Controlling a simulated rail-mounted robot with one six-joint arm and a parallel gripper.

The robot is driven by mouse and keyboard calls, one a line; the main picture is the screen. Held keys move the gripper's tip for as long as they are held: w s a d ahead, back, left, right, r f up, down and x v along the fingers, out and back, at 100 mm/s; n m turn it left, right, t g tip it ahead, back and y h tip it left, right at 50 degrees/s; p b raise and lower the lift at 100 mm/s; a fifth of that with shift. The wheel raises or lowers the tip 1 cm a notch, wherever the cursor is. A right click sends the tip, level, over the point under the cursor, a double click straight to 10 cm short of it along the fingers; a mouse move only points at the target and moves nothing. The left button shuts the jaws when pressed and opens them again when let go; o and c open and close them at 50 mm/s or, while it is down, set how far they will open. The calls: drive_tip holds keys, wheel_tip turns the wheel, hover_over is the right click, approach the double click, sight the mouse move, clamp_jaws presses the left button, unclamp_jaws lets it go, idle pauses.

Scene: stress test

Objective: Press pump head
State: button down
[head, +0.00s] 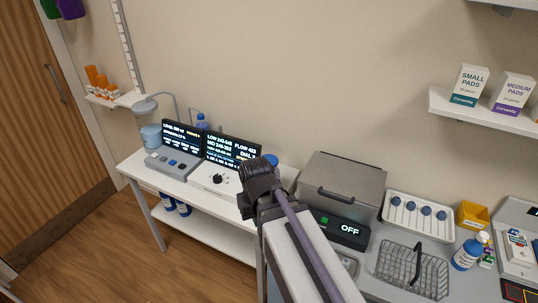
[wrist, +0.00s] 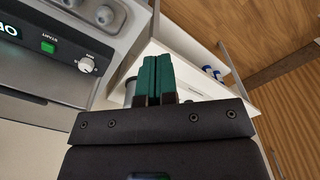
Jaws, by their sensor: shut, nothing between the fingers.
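In the head view, a blue bottle (head: 466,255) with a pale label stands upright at the right of the bench, and its white pump head (head: 482,238) is on top. My gripper shows in the wrist view (wrist: 156,80) with its two teal fingers together and nothing between them. In the head view my arm reaches up over the middle of the bench, well left of the bottle, and the fingertips cannot be made out. The bottle is not visible in the wrist view.
A wire basket (head: 412,270) stands just left of the bottle, with a yellow bin (head: 472,215) behind it. A grey lidded box (head: 342,187) and a white tray (head: 420,217) stand at the back. A wall shelf (head: 480,112) with boxes hangs above the right side.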

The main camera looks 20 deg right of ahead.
drive_tip(key=w+d+r+m+p, duration=0.2)
drive_tip(key=w+d+r+p, duration=0.15)
drive_tip(key=w+d, duration=0.4)
drive_tip(key=w+d+r+m+p, duration=0.2)
drive_tip(key=w+d+r+p, duration=0.15)
drive_tip(key=w, duration=0.75)
drive_tip(key=r+m, duration=0.2)
drive_tip(key=m, duration=0.4)
hover_over(269, 159)
drive_tip(key=s+d, duration=0.1)
drive_tip(key=shift+n+t+y, duration=0.3)
drive_tip(key=shift+t+y, duration=0.1)
drive_tip(key=f+b, duration=1.4)
drive_tip(key=shift+w+a+f, duration=0.15)
drive_tip(key=shift+w+a, duration=0.15)
drive_tip(key=shift+w, duration=0.1)
